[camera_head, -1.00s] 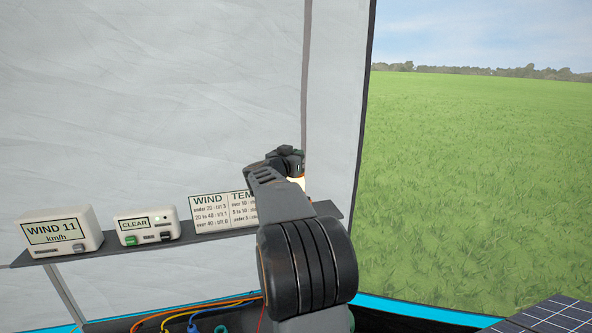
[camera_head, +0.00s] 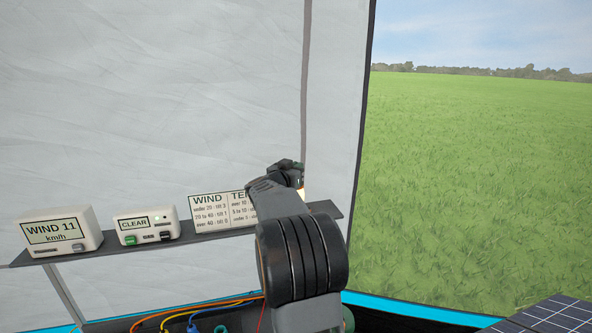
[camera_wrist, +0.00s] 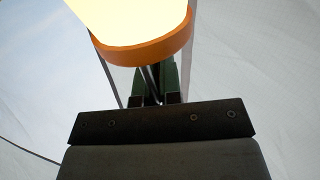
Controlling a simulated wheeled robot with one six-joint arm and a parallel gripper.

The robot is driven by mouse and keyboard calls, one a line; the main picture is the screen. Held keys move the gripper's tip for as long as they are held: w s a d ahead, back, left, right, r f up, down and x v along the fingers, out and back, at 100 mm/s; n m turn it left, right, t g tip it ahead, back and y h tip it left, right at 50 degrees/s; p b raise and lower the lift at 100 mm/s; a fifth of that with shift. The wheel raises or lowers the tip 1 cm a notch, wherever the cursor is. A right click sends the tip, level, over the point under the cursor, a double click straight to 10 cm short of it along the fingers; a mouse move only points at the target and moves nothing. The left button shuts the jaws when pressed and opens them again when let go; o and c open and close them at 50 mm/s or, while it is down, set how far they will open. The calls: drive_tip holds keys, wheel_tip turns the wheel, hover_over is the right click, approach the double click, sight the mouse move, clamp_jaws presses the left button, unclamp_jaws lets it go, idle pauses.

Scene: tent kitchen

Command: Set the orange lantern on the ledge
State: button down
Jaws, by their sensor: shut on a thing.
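The orange lantern (camera_wrist: 148,48) shows in the wrist view as a bright glowing body with an orange rim, cut off by the top edge. My gripper (camera_wrist: 158,88) is shut on it, with a thin metal piece between the fingers and the rim. In the head view my gripper (camera_head: 290,170) is above the right end of the dark ledge (camera_head: 326,208). Only a small glowing part of the lantern (camera_head: 301,191) shows there, behind my wrist. My arm hides its base, so I cannot tell whether it touches the ledge.
The ledge also holds a wind meter (camera_head: 62,231), a small box marked CLEAR (camera_head: 147,224) and a printed card (camera_head: 212,211) just left of my arm. A grey tent wall (camera_head: 150,100) stands behind. Coloured cables (camera_head: 185,312) lie below, and a solar panel (camera_head: 555,318) is lower right.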

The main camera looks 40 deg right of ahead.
drive_tip(key=c, duration=1.3)
unclamp_jaws()
drive_tip(key=shift+f, duration=0.1)
